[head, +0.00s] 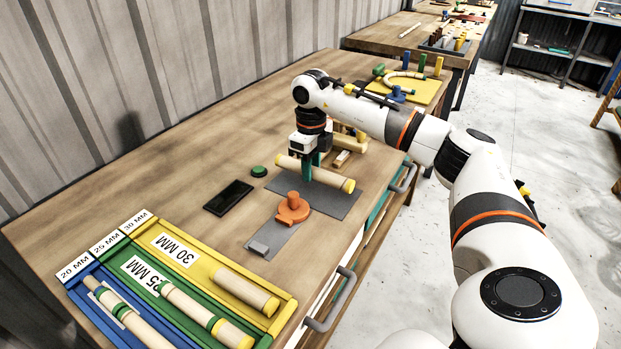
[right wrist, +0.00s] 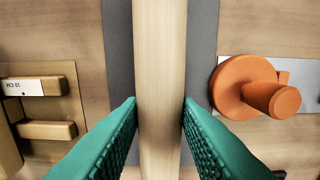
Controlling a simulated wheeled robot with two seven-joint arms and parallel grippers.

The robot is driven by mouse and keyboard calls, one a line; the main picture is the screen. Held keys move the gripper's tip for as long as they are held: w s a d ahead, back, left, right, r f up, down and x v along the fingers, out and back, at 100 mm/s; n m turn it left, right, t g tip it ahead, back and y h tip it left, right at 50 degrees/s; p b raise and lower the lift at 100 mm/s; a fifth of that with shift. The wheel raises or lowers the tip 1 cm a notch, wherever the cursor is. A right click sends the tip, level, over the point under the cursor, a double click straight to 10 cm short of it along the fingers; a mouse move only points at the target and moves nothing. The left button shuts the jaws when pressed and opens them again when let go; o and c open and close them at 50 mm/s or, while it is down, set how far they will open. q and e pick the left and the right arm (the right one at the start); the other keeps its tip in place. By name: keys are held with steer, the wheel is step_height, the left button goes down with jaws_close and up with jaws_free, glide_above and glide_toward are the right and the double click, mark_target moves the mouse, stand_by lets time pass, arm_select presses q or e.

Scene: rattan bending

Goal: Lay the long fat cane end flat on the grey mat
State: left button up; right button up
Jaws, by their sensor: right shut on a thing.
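The long fat cane (head: 330,177) is a pale cylinder with a yellow band at its near right end. My right gripper (head: 309,172) points down and is shut on the cane near its middle. The cane lies level along the grey mat (head: 325,201), over it or on it; I cannot tell if there is a gap. In the right wrist view the cane (right wrist: 160,60) runs between the green fingers (right wrist: 160,105), with mat (right wrist: 120,50) showing on both sides. My left gripper is not in view.
An orange round clamp (head: 292,208) on a grey plate stands close in front of the mat. A black slab (head: 228,198) and green disc (head: 259,171) lie left. Yellow, green and blue trays (head: 140,228) hold other canes in front. Wooden blocks (head: 342,158) sit behind the mat.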

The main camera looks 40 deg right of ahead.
step_height(320, 180, down, 3)
steer(key=shift+f, duration=0.2)
steer(key=shift+f, duration=0.1)
steer(key=o, duration=1)
step_height(320, 180, up, 12)
steer(key=shift+r, duration=0.15)
